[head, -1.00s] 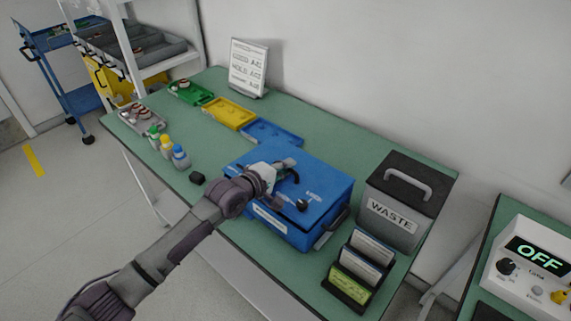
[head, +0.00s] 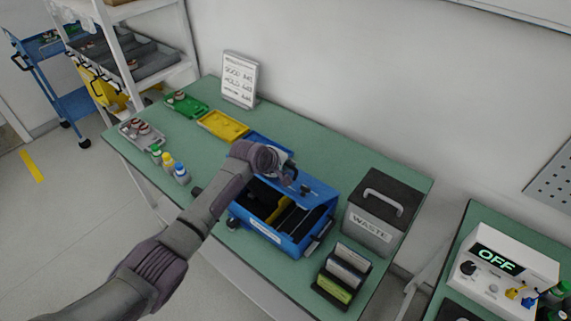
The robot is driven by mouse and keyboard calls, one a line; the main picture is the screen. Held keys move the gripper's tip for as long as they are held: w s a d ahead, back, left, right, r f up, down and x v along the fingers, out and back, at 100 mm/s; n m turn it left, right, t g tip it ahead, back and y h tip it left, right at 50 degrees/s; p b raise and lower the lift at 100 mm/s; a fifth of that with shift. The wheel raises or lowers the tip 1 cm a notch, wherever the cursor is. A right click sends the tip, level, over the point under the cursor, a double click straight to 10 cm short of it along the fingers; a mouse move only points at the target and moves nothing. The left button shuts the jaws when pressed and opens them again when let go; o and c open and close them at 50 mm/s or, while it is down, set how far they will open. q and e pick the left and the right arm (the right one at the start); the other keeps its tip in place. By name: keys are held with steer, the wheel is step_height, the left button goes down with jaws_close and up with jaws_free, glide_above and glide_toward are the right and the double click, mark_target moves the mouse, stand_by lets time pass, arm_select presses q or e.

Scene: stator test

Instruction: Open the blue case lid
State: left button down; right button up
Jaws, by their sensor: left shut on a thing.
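The blue case (head: 262,231) stands on the green table. Its lid (head: 316,187) is raised and tilted back, and the dark inside with a yellow part (head: 277,208) shows. My left gripper (head: 297,185) is at the lid's upper part, shut on the lid; its fingers are small and partly hidden by my wrist. My left arm also covers the left part of the case. My right gripper is not in view.
A grey waste bin (head: 372,238) and a card holder (head: 338,290) stand right of the case. Small bottles (head: 181,174) stand at the left.

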arm_select(q)
steer(key=shift+w+r, duration=0.15)
steer(key=shift+r, duration=0.05)
steer(key=c, duration=1.5)
jaws_free()
steer(key=shift+f, duration=0.1)
steer(key=v, duration=1.2)
